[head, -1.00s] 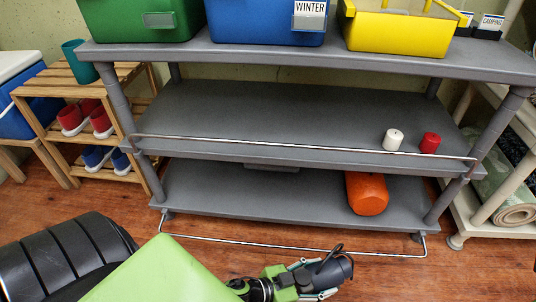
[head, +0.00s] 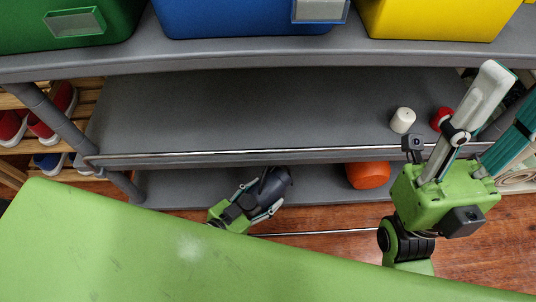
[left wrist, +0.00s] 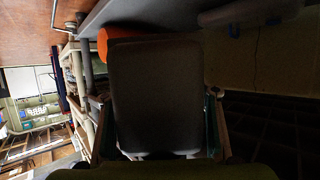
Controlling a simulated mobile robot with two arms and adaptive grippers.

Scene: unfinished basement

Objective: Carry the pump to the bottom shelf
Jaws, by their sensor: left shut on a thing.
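The pump (head: 275,183) is a dark grey, rounded body. My left gripper (head: 262,192) is shut on it at the front of the shelf unit. In the head view the pump overlaps the bottom shelf (head: 168,187), just below the middle shelf's front edge. I cannot tell whether it is past the bottom shelf's edge or touching it. In the left wrist view the pump (left wrist: 155,95) fills the middle as a dark block between the fingers. My right gripper (head: 508,95) is raised at the right, empty, with its fingers apart.
An orange cylinder (head: 368,175) lies on the bottom shelf, right of the pump. White (head: 402,120) and red (head: 441,118) items stand on the middle shelf (head: 250,110). A metal rail (head: 240,152) runs along its front. The bottom shelf left of the pump looks clear.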

